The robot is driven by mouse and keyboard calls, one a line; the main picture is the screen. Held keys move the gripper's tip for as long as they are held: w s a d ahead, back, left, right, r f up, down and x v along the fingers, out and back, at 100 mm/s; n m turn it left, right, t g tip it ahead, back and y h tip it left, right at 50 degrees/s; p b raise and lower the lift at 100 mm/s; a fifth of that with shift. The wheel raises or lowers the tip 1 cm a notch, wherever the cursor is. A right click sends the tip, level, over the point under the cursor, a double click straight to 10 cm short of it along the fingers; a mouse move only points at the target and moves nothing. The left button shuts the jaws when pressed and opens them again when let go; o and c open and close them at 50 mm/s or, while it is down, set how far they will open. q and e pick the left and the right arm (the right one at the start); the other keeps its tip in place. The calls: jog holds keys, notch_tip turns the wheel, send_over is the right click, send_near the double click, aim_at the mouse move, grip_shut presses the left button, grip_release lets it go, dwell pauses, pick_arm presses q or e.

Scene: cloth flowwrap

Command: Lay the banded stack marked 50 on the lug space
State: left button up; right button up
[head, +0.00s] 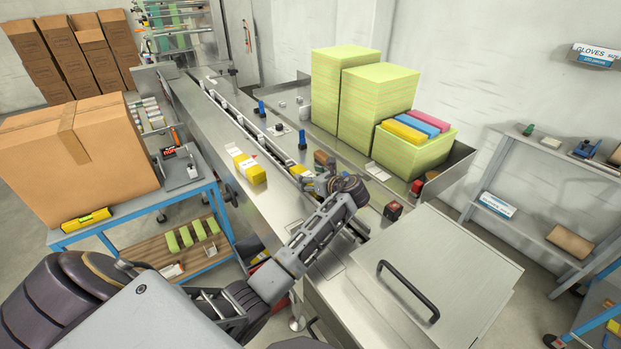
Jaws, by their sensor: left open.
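A yellow banded stack (250,168) with a white band lies on the steel deck, left of the long infeed channel (232,112). I cannot read a number on its band. Another yellow piece (297,170) shows in the channel line, just left of my left gripper, partly hidden by it. My left gripper (318,184) is open above the channel's near end, to the right of the banded stack and apart from it. The gripper and forearm hide the channel's near end, so the lug spaces there cannot be made out. My right gripper is not in view.
Blue-topped posts (302,140) rise beside the channel. A steel cover with a black handle (408,290) is at front right. A blue cart holds a carton (80,150).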

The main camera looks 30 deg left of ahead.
pick_arm(q)
jog(key=shift+r, duration=0.1)
jog(key=shift+r+b, duration=0.3)
jog(key=shift+b, duration=0.2)
jog(key=shift+d+r, duration=0.1)
jog(key=shift+r, duration=0.1)
jog(key=shift+p+v, duration=1)
jog(key=shift+p, duration=0.2)
jog(key=shift+p+v, duration=1.8)
jog(key=shift+v, duration=0.1)
jog(key=p+v, duration=0.1)
jog(key=v, duration=0.3)
jog(key=shift+d+r, duration=0.15)
jog(key=shift+r, duration=0.05)
jog(key=shift+v, duration=0.75)
jog(key=shift+s, duration=0.1)
